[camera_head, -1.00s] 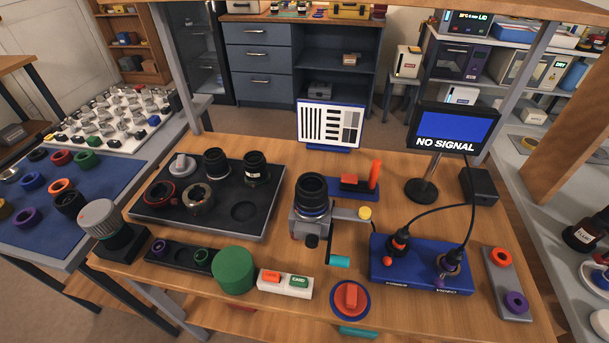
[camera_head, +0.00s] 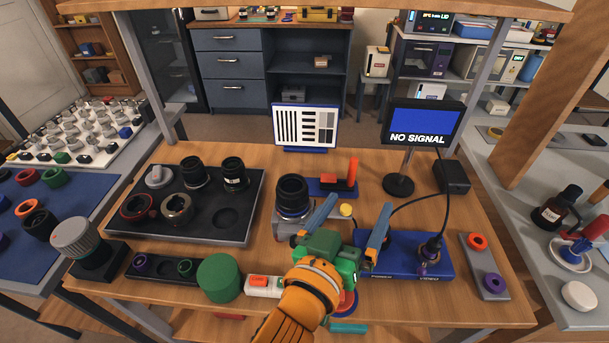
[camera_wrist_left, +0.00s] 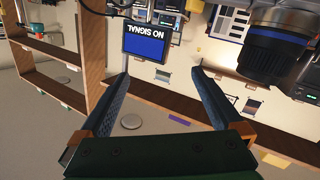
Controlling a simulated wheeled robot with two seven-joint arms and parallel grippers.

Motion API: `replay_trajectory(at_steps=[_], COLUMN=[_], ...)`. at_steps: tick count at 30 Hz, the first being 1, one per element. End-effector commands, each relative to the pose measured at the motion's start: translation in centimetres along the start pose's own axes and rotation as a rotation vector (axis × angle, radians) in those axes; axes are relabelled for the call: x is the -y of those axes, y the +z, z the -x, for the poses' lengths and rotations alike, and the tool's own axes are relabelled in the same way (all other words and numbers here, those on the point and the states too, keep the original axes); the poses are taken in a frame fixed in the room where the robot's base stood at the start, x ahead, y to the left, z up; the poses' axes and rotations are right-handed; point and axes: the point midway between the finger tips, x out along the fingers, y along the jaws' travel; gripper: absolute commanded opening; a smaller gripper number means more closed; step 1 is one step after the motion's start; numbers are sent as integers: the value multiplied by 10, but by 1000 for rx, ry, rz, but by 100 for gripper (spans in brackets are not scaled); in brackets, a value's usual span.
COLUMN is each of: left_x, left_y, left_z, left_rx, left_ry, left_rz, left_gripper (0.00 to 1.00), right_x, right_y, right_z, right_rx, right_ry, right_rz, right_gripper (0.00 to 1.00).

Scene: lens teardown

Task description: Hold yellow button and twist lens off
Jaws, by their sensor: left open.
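The black lens (camera_head: 293,195) stands upright on the grey camera body (camera_head: 281,228) in the middle of the table. The lens also shows large at the upper right of the left wrist view (camera_wrist_left: 262,45). The yellow button (camera_head: 346,209) sits just right of the lens, at the end of a grey arm. My left gripper (camera_head: 354,222) is open and empty, with its blue fingers spread on either side of the yellow button's position in the head view. Its green palm and orange wrist hide the camera's lower front. My right gripper is not in view.
A dark tray (camera_head: 228,235) with lenses and rings lies left of the camera. A blue connector box (camera_head: 437,268) with a cable is at right, and the NO SIGNAL monitor (camera_head: 422,122) stands behind it. A green cylinder (camera_head: 219,277) stands at the front.

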Motion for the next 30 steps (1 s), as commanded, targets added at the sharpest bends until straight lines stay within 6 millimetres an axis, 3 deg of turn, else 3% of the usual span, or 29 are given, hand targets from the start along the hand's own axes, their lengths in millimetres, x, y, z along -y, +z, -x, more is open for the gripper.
replay_trajectory(at_steps=[1, 3, 6, 9, 13, 20, 24, 30], left_x=[22, 50, 77, 90, 98, 114, 127, 139], left_y=[-22, -46, -69, -77, -60, 1, -10, -15], left_z=[0, 5, 14, 19, 19, 14, -21, -49], left_rx=[-46, -88, -125, -137, -134, -132, -143, -140], left_ry=[-93, -219, -346, -408, -425, -418, -417, -417], left_rz=[-76, -158, -221, -245, -257, -260, -255, -251], left_gripper=[100, 100, 100, 100, 100, 100, 100, 100], right_x=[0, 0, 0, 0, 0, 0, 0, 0], right_y=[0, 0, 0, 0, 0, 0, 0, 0], right_z=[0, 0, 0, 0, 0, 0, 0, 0], right_rx=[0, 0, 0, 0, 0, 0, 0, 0], right_ry=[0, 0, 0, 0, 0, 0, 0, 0], right_rz=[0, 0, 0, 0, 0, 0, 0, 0], right_gripper=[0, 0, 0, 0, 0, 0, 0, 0])
